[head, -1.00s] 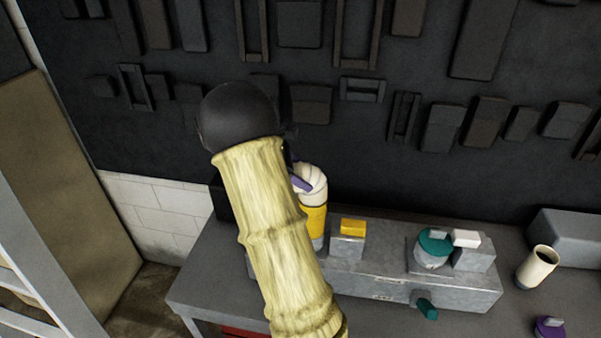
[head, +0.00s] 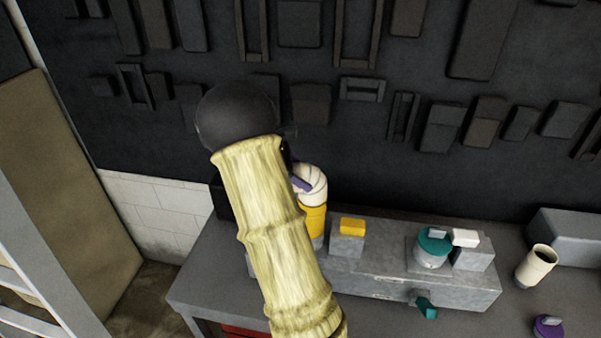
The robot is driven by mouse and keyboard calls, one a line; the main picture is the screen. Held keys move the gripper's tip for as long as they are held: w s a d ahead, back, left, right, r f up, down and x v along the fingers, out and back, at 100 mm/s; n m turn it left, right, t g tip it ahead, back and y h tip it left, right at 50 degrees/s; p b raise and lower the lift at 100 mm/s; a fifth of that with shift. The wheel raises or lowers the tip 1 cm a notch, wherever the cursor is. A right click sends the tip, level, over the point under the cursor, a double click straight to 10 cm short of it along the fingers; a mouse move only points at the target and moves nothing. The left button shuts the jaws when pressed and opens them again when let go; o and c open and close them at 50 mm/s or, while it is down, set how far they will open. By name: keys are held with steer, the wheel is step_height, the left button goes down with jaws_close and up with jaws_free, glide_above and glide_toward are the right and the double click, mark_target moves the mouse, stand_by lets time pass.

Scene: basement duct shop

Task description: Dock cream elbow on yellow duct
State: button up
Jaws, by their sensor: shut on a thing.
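The cream elbow (head: 314,184) is a curved, ribbed piece at the top of the yellow duct (head: 313,222). The yellow duct stands upright at the left part of the grey metal block on the bench. The elbow's lower end meets the duct's top; I cannot tell whether it is fully seated. My gripper (head: 301,183) shows only as a purple finger against the elbow's left side, shut on it. My tan arm hides the rest of the gripper and the left side of the duct.
The grey block (head: 385,282) carries a yellow-topped post (head: 352,228) and a teal round piece (head: 433,247); a teal stub (head: 426,308) juts from its front. A cream cup-like tube (head: 536,266) and a purple piece (head: 548,327) stand at right. A dark panelled wall rises behind.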

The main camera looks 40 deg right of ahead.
steer(key=shift+f, duration=0.35)
steer(key=o, duration=0.8)
steer(key=shift+p+v, duration=3.35)
steer(key=shift+v, duration=2.15)
steer(key=shift+w, duration=0.1)
steer(key=shift+s, duration=0.25)
